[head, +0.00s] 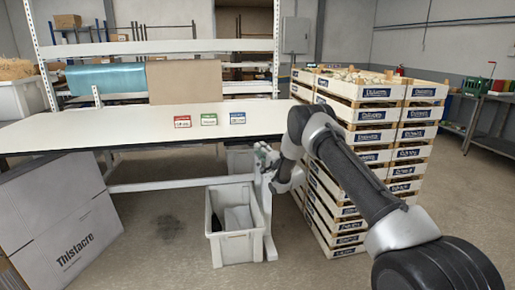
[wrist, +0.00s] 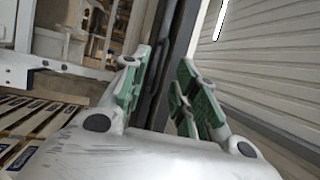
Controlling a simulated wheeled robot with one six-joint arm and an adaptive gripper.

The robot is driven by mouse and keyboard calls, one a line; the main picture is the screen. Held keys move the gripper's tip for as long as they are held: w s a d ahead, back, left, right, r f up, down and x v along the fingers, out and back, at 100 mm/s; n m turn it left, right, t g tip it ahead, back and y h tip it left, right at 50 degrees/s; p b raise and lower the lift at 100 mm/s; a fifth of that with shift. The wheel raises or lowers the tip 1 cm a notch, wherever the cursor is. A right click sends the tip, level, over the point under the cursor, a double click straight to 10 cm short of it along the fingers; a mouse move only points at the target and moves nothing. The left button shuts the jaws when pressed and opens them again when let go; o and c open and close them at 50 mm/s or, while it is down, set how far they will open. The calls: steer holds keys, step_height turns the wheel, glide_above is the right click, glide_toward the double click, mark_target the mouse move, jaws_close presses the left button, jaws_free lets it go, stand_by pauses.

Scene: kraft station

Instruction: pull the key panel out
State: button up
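I cannot make out a key panel for certain in either view. The white workbench (head: 130,127) has a dark front edge. My gripper (head: 266,158) is at the bench's front right, close to that edge and above a white bin. In the wrist view my gripper (wrist: 165,75) shows two fingers with green pads, spread apart. A dark strip (wrist: 166,50) runs lengthwise through the gap between them. I cannot tell whether it lies between the pads or behind them. No held object shows.
Red (head: 182,122), green (head: 208,119) and blue (head: 234,118) cards stand on the bench. The white bin (head: 233,247) is on the floor below my gripper. Stacked wooden crates (head: 365,140) stand close at right. A large grey carton (head: 60,215) is at left.

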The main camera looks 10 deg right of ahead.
steer(key=shift+x, duration=1.55)
jaws_close()
